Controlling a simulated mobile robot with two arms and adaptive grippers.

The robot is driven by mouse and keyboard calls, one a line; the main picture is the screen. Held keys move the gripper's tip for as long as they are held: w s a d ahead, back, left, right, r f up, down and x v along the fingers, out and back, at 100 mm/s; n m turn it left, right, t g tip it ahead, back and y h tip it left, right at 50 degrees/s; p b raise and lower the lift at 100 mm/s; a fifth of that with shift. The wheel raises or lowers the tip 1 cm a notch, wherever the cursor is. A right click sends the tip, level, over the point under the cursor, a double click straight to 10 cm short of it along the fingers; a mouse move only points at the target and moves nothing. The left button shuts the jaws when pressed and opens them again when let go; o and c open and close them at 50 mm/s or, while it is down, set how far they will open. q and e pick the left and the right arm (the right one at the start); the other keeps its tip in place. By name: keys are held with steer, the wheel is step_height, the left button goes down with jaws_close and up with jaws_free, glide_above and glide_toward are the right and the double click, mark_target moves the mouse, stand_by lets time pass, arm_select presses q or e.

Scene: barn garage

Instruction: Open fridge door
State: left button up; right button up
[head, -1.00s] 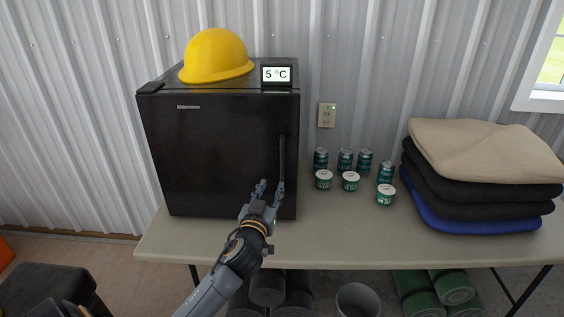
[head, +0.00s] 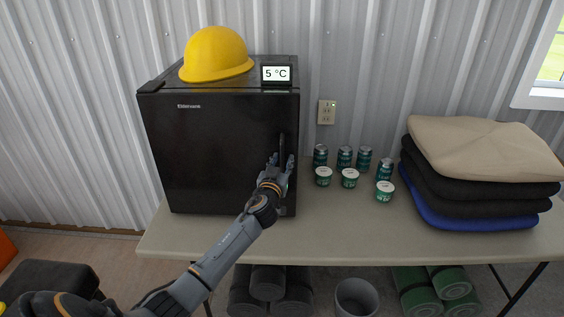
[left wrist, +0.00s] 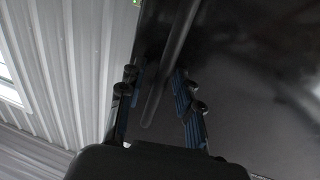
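The black fridge (head: 215,150) stands on the table with its door shut. Its upright bar handle (head: 282,146) is near the right edge of the door. My left gripper (head: 279,163) is at the lower part of this handle. In the left wrist view the handle (left wrist: 168,72) runs between the two spread fingers of the left gripper (left wrist: 157,88). The gripper is open, with gaps visible beside the bar. My right gripper is in neither view.
A yellow hard hat (head: 217,55) and a temperature display (head: 276,74) sit on the fridge. Several cans (head: 344,157) and tubs (head: 349,179) stand to its right on the table (head: 330,235). Folded cloths (head: 480,180) are farther right. The table front is clear.

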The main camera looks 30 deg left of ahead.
arm_select(q)
steer(key=shift+c, duration=0.2)
jaws_close()
